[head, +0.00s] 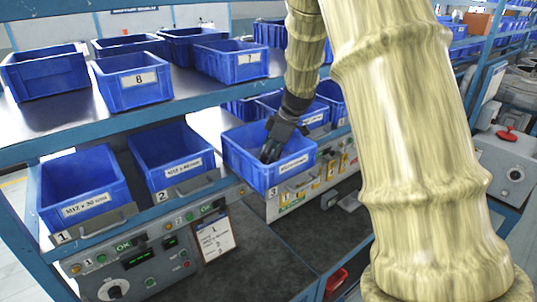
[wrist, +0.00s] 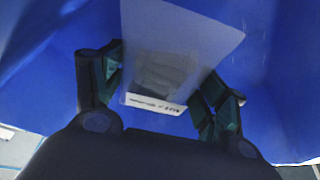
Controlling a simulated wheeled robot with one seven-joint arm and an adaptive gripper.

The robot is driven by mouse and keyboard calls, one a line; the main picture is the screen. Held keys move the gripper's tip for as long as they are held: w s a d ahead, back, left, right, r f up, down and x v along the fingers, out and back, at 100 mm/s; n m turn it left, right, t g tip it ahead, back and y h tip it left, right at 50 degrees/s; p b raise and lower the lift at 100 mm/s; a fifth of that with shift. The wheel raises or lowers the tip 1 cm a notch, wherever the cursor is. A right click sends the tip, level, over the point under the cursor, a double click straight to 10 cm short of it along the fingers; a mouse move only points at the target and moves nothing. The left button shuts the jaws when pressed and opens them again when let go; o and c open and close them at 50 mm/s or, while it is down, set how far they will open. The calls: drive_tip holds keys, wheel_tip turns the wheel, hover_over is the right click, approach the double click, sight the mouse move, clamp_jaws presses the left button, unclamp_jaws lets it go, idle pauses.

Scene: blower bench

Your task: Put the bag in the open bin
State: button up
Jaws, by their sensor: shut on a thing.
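My gripper (head: 272,152) reaches down into the blue bin marked 3 (head: 245,170), which juts forward and tilts toward the front on the middle shelf. In the wrist view my gripper (wrist: 160,95) has its two fingers on either side of a clear, flat bag (wrist: 185,38) with a white printed label strip at its lower edge, and it is shut on it. Grey contents show through the bag. Blue bin walls (wrist: 50,65) surround the bag and fingers. The bag cannot be made out in the head view, hidden by my gripper and the bin wall.
Bins 1 (head: 78,190) and 2 (head: 170,160) stand to the left in the same row. More blue bins, including bin 8 (head: 130,88), stand on the upper shelf (head: 60,115). A control panel (head: 140,264) and a hanging tag card (head: 215,238) are below.

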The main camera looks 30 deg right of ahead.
drive_tip(key=o, duration=1.3)
drive_tip(key=b+v, duration=0.3)
drive_tip(key=v, duration=0.9)
drive_tip(key=shift+a+r+b, duration=0.1)
drive_tip(key=shift+b, duration=0.25)
drive_tip(key=shift+w, duration=0.1)
